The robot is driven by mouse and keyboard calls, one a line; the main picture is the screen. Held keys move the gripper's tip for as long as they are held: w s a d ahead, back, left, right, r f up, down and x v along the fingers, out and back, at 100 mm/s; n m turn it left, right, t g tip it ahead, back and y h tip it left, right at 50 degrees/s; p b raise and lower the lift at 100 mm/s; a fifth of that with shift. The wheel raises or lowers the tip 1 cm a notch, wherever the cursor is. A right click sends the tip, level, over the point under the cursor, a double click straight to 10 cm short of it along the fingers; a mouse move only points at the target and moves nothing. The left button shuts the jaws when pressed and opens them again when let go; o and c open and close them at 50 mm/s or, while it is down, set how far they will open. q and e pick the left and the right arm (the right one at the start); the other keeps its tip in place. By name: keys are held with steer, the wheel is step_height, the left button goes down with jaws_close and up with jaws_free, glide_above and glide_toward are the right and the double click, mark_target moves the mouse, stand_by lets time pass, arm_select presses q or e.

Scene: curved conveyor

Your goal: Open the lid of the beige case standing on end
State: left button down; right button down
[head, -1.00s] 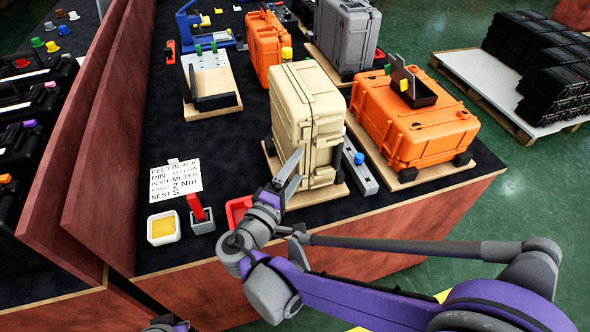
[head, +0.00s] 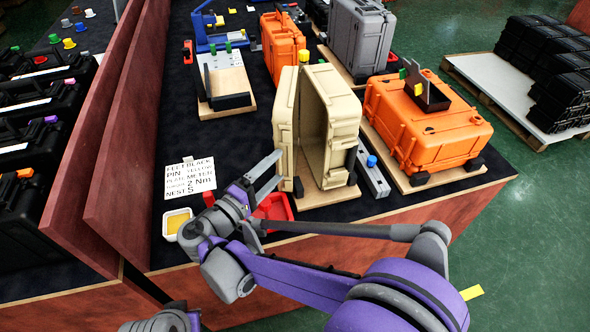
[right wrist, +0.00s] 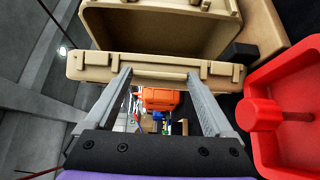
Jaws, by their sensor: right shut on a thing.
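The beige case (head: 340,125) stands on end on a wooden board near the table's front edge. Its lid (head: 285,110) is swung out to the left, leaving a wide gap into the hollow inside. My right gripper (head: 280,167) is at the lid's lower near edge, shut on the lid. In the right wrist view the lid's edge (right wrist: 150,70) runs across both fingertips, with the open case body (right wrist: 165,28) beyond. My left gripper is not in view.
A red tray (head: 274,212) lies close by the gripper and shows large in the right wrist view (right wrist: 262,155). A grey block with a blue knob (head: 373,175) and an orange case (head: 425,125) stand to the right. A printed card (head: 190,180) lies left.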

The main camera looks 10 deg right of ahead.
steer(key=shift+w+a+r, duration=0.1)
steer(key=shift+w+a, duration=0.3)
steer(key=shift+a, duration=0.35)
steer(key=shift+w+a+f, duration=0.1)
steer(key=shift+w+a, duration=0.35)
steer(key=shift+a, duration=0.25)
steer(key=shift+w+a+r, duration=0.1)
steer(key=shift+w+a, duration=0.3)
steer(key=shift+a, duration=0.35)
jaws_free()
steer(key=shift+d, duration=0.1)
steer(key=shift+p, duration=0.3)
